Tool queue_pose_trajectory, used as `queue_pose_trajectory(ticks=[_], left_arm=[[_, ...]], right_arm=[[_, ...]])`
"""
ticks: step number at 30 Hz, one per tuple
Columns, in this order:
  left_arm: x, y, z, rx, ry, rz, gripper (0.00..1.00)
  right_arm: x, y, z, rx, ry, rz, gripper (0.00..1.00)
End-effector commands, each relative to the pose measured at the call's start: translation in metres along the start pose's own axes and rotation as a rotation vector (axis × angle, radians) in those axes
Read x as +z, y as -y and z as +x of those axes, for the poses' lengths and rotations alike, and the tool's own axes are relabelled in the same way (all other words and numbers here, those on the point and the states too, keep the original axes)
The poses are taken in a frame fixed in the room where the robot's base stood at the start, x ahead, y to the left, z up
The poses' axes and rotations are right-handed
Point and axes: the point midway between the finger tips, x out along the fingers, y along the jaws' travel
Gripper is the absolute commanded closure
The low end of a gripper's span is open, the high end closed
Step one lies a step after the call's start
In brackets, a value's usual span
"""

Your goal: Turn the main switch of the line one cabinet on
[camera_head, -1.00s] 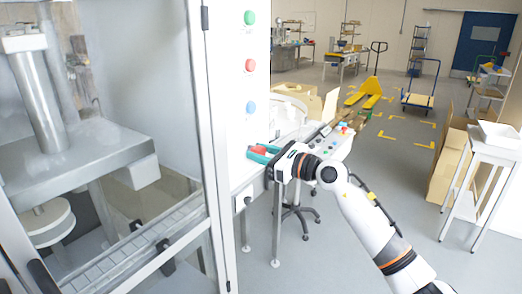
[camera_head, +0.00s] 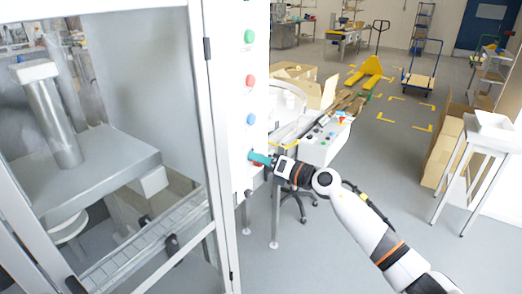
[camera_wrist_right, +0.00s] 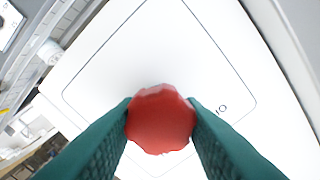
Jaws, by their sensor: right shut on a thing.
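The main switch is a red knob (camera_wrist_right: 161,119) on a white panel face; marks reading like "I O" lie beside it in the right wrist view. My right gripper (camera_wrist_right: 161,125) has its teal fingers on both sides of the knob, shut on it. In the head view my right gripper (camera_head: 262,159) reaches the front of the white cabinet (camera_head: 234,60) from the right, low on the panel below the blue button. Only a little red of the knob shows there under the fingers. The knob's exact turn angle is hard to tell. My left gripper is not in view.
A green button (camera_head: 250,36), a red button (camera_head: 248,84) and a blue button (camera_head: 251,119) sit above the switch. A glazed machine enclosure fills the left. A control box (camera_head: 325,138) and cardboard boxes stand behind my right arm. The floor on the right is mostly clear.

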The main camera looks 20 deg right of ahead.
Motion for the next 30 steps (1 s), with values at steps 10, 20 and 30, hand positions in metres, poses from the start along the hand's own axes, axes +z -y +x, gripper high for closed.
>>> queue_pose_trajectory(ticks=[10,20,30], left_arm=[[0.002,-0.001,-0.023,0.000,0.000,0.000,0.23],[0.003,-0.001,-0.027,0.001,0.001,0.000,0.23],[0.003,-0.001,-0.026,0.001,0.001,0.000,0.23]], right_arm=[[-0.002,0.000,0.000,0.001,-0.001,0.186,0.89],[-0.001,-0.001,0.000,0.000,-0.002,0.240,0.89],[-0.001,-0.001,0.000,0.000,-0.002,0.242,0.89]])
